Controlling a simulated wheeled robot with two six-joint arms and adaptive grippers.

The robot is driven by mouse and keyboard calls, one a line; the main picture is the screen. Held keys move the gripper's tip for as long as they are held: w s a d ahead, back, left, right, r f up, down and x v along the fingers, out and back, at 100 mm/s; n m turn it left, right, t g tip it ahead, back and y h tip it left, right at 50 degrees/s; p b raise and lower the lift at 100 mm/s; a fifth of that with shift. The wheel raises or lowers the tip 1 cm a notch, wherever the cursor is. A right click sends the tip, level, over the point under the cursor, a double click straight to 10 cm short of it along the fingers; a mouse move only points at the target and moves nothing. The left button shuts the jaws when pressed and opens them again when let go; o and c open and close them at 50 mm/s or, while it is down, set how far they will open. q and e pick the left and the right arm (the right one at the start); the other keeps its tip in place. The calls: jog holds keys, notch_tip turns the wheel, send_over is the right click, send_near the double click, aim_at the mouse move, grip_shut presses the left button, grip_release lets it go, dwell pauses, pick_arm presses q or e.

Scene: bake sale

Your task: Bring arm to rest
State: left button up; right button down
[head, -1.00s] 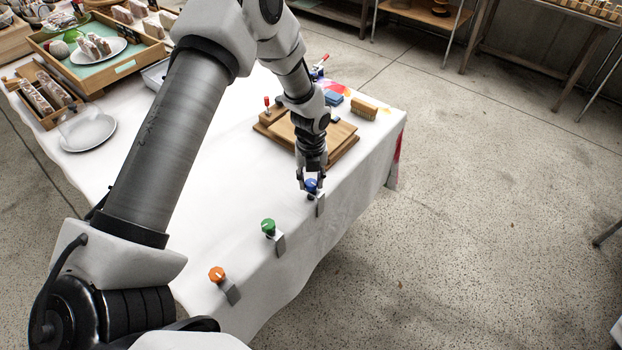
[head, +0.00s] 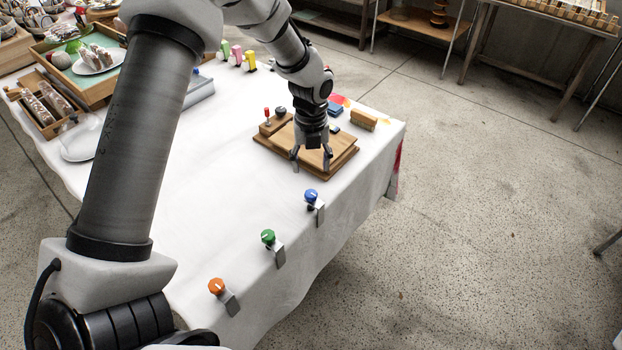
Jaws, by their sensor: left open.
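My left gripper (head: 311,169) is open and empty in the head view. Its fingers hang down in front of a wooden board (head: 342,163), and it is apart from the blue knob (head: 311,195), which lies just below it in the picture. The blue knob, a green knob (head: 268,237) and an orange knob (head: 216,286) sit on grey clamps along the table's front edge. Each knob has a white pointer mark. My left arm crosses the view from the lower left and hides part of the table. My right gripper is not in view.
The white-clothed table (head: 205,225) has clear room behind the knobs. A brush (head: 363,121) and a blue block (head: 335,110) lie past the board. A wooden tray (head: 98,88), a smaller box (head: 47,118) and a white plate (head: 75,148) stand at the left. Open floor lies right.

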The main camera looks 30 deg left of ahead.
pick_arm(q)
jog(key=shift+r, duration=0.75)
jog(key=s+d+f+n+h, duration=0.1)
jog(key=s+d+f+n, duration=0.3)
jog(key=s+f+n, duration=0.4)
jog(key=s+d+f+n, duration=0.3)
jog(key=s+f+n, duration=0.3)
jog(key=f, duration=0.4)
jog(key=s+d+f+n, duration=0.1)
jog(key=s+f+n, duration=0.1)
jog(key=s+n, duration=0.5)
jog(key=s+f+n+y, duration=0.1)
jog(key=s+f+n, duration=0.2)
jog(key=s+n, duration=0.4)
jog(key=shift+d, duration=0.35)
jog(key=shift+s+r, duration=0.1)
jog(key=shift+s, duration=0.05)
